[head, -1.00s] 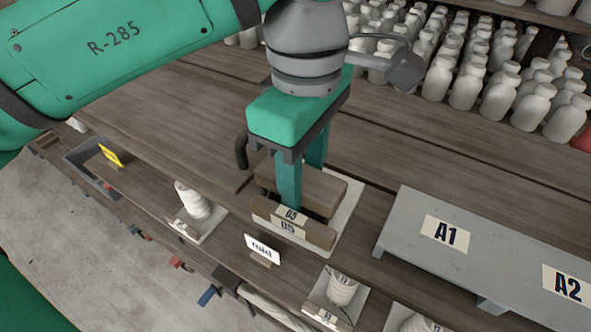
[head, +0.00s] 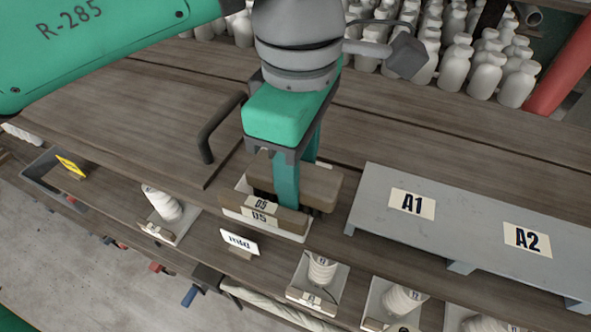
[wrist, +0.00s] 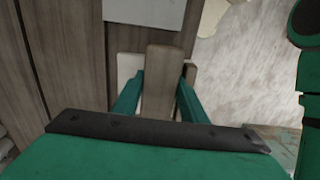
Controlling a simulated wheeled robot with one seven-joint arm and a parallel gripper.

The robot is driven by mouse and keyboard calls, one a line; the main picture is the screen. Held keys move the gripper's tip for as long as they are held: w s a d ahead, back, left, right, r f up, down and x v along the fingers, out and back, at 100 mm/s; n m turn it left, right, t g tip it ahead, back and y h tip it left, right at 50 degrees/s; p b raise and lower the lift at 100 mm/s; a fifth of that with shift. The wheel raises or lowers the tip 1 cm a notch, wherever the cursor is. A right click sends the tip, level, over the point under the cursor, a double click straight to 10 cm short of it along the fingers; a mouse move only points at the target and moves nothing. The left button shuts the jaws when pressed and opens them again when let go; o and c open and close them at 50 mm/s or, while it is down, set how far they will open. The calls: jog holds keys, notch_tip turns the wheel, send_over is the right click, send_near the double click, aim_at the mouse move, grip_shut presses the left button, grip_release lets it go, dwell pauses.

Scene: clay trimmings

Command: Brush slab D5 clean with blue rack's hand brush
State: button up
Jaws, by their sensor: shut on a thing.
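My gripper (head: 298,180) is shut on a brown wooden hand brush (head: 322,188), whose dark bristles face down. The brush is over the pale slab (head: 242,184) at the bench's front; bristle contact is hard to tell. A wooden holder with D5 labels (head: 262,212) stands at the slab's near edge. The brush covers much of the slab, so I cannot tell how clean it is. In the wrist view the brush (wrist: 162,80) sits between both fingers, with the pale slab (wrist: 128,68) showing to its left.
A grey raised stand (head: 380,205) marked A1 and A2 stands right of the slab. A small white sign (head: 240,241) and white spools (head: 322,268) sit on the lower front ledge. Several white bottles (head: 487,75) crowd the back. The bench (head: 150,105) left of the slab is mostly clear.

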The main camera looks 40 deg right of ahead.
aim_at(258, 160)
jog(key=shift+w+a, duration=0.35)
jog(key=shift+w, duration=0.5)
jog(key=shift+w+a, duration=0.4)
jog(key=shift+w, duration=0.5)
jog(key=shift+w+a, duration=0.35)
jog(key=shift+w, duration=0.5)
jog(key=shift+s+d+f, duration=0.1)
jog(key=shift+s+d, duration=0.2)
jog(key=shift+s, duration=0.45)
jog(key=shift+s+d, duration=0.3)
jog(key=shift+s, duration=0.45)
jog(key=shift+s+d, duration=0.3)
jog(key=shift+s, duration=0.35)
jog(key=shift+s+d, duration=0.25)
jog(key=shift+s, duration=0.35)
jog(key=shift+w+a, duration=0.4)
jog(key=shift+w, duration=0.55)
jog(key=shift+w+a, duration=0.4)
jog(key=shift+w, duration=0.55)
jog(key=shift+w+a, duration=0.4)
jog(key=shift+w, duration=0.55)
jog(key=shift+d, duration=0.1)
jog(key=shift+s+r, duration=0.1)
jog(key=shift+r, duration=0.1)
jog(key=shift+r, duration=2.95)
